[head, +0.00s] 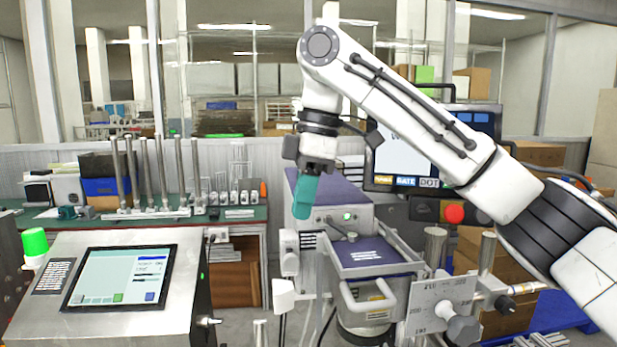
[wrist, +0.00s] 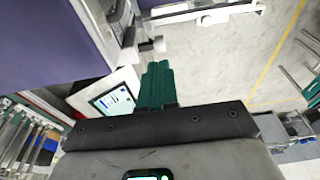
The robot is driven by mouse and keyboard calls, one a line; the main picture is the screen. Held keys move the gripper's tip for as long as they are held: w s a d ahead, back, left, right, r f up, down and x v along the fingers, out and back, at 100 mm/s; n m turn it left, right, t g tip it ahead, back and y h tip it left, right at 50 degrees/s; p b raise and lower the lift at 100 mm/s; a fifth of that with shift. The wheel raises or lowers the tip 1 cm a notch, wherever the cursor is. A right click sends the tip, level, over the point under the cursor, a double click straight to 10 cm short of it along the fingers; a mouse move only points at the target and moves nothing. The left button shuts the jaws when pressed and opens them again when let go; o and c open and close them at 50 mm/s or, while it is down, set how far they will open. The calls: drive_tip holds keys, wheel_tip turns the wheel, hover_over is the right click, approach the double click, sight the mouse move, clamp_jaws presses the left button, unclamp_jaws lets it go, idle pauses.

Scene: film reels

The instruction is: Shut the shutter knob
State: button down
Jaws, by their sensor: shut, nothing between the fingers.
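My gripper (head: 302,212) has teal fingers and points down in the middle of the head view, at the left front corner of a grey machine with a purple top (head: 330,190). In the wrist view my gripper (wrist: 157,70) shows its teal fingers pressed together, with nothing between them. Just beyond the fingertips in that view, a small light knob (wrist: 153,46) sticks out from the side of the purple-topped machine (wrist: 40,35). A gap to the fingertips seems to show. I cannot tell for certain whether this is the shutter knob or how it is set.
A control console with a screen (head: 120,277) stands at the left front. A lower purple plate (head: 375,255) and a grey plate with a knob (head: 440,303) are at the right front. A monitor (head: 400,155) stands behind my arm. Bare floor shows in the wrist view.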

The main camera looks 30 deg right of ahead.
sight(297, 256)
drive_tip(key=f, duration=0.3)
drive_tip(key=a+f, duration=0.1)
drive_tip(key=f, duration=0.2)
drive_tip(key=shift+w+a, duration=0.1)
drive_tip(key=shift+w, duration=0.1)
drive_tip(key=shift+f, duration=2.1)
drive_tip(key=shift+s+f, duration=0.1)
